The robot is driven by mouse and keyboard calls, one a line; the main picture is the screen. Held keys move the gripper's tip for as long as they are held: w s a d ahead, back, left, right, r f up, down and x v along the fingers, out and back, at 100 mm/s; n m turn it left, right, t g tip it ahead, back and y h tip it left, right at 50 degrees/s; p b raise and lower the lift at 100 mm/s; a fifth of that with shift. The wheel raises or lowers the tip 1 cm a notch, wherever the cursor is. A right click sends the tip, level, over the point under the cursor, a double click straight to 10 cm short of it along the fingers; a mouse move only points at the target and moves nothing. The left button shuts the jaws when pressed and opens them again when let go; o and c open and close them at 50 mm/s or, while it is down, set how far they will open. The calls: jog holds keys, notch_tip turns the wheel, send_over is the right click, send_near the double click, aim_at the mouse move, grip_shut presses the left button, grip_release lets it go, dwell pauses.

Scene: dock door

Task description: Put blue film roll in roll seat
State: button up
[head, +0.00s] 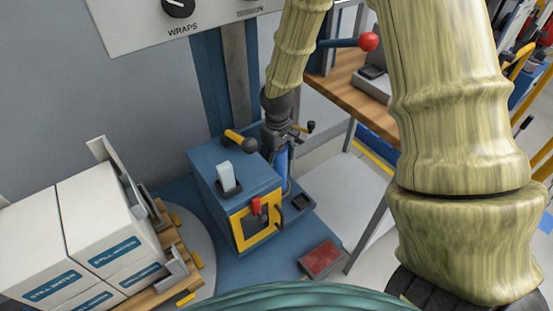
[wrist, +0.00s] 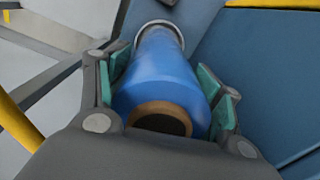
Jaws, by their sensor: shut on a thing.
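The blue film roll (wrist: 165,70) is between the teal pads of my gripper (wrist: 168,92), which is shut on it. Its near end shows a brown core with a dark hole. Its far end meets a pale round ring (wrist: 159,25), which looks like the roll seat; I cannot tell how deep the roll sits in it. In the head view the roll (head: 281,163) stands about upright below my gripper (head: 282,138), just right of the blue machine box. The seat is mostly hidden there.
The blue machine box (head: 232,190) has a yellow-framed front and a black-and-yellow handle (head: 240,140) near my gripper. Stacked white cartons (head: 95,225) stand at left. A wooden-topped bench (head: 350,75) is at right. A red pedal (head: 320,258) lies in front.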

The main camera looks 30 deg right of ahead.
jog(key=shift+w+f, duration=0.2)
jog(key=shift+f, duration=0.15)
jog(key=o, duration=1.4)
jog(key=shift+r+p, duration=0.45)
jog(key=shift+r, duration=3.35)
